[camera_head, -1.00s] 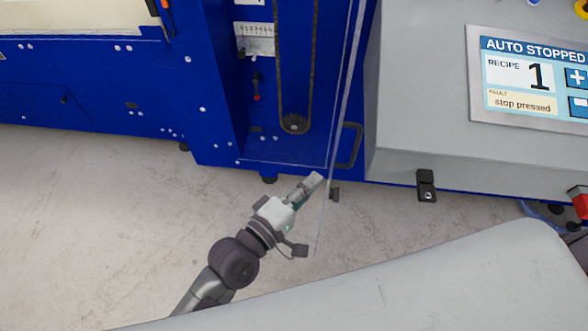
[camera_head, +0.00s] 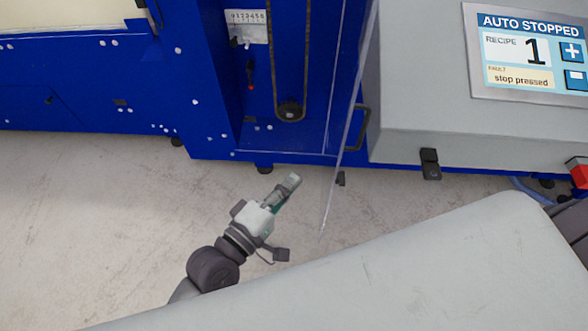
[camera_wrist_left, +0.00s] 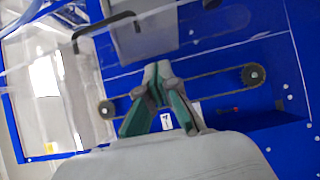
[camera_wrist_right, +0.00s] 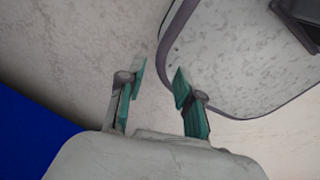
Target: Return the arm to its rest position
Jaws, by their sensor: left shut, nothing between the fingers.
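My left gripper (camera_head: 291,181) is in front of the blue machine (camera_head: 215,140), over the floor and to the left of the clear panel's lower end. It is shut and empty; in the left wrist view its green-lined fingers (camera_wrist_left: 158,72) meet at the tips. My right gripper (camera_wrist_right: 160,72) shows in the right wrist view. Its two fingers stand apart with nothing between them. The right gripper is not seen in the head view.
A clear panel (camera_head: 345,145) juts from the machine, with a dark handle (camera_head: 362,130) beside it. A grey cabinet (camera_head: 405,100) carries a screen (camera_head: 530,52) reading "AUTO STOPPED", "stop pressed". A red button (camera_head: 579,172) is at the right edge. Bare floor (camera_head: 80,220) lies left.

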